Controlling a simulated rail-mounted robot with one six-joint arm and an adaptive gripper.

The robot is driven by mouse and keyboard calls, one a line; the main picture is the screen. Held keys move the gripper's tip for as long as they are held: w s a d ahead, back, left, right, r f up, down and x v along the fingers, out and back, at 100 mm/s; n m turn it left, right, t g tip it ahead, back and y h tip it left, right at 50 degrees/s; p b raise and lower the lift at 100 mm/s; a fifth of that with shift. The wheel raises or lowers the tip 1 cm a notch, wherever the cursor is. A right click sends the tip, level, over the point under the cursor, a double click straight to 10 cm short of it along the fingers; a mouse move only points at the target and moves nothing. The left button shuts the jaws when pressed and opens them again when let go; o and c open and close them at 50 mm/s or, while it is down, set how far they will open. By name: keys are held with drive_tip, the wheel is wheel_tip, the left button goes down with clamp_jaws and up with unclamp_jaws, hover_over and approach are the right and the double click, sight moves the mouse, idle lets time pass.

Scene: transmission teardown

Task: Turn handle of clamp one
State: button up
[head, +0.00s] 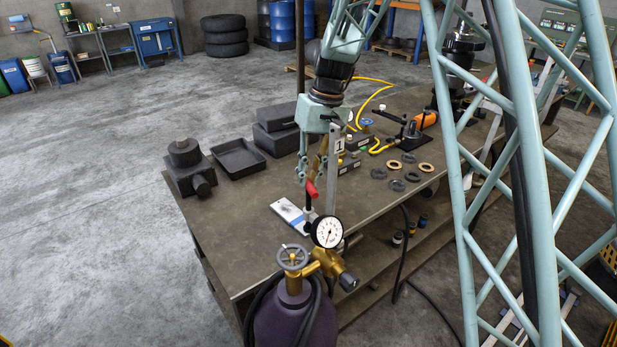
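Clamp one, with a grey upright post marked by a white "1" label (339,145), stands on the workbench near its front edge. Its red handle (311,189) shows low, beside the post. My gripper (313,178) points down just above the red handle, with its teal fingers apart. I cannot tell whether a finger touches the handle. The gripper body and fingers hide part of the clamp, and the pressure gauge hides its lower end.
A pressure gauge (327,232) on a purple gas cylinder (295,318) stands in front of the workbench (235,220). A black tray (238,158), dark block (187,168) and black cases (278,128) lie left. Several rings (394,165) lie right. A yellow hose (370,96) runs behind.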

drive_tip(key=shift+m, duration=0.4)
drive_tip(key=shift+d+m+b, duration=0.1)
drive_tip(key=shift+m+b, duration=0.3)
drive_tip(key=shift+m, duration=0.2)
drive_tip(key=o, duration=0.8)
drive_tip(key=shift+o, duration=0.2)
drive_tip(key=shift+r, duration=0.1)
wheel_tip(320, 180, up, 12)
drive_tip(key=d, duration=0.2)
drive_tip(key=shift+w+d+f, duration=0.15)
drive_tip(key=shift+w+f, duration=0.05)
drive_tip(key=shift+w, duration=0.05)
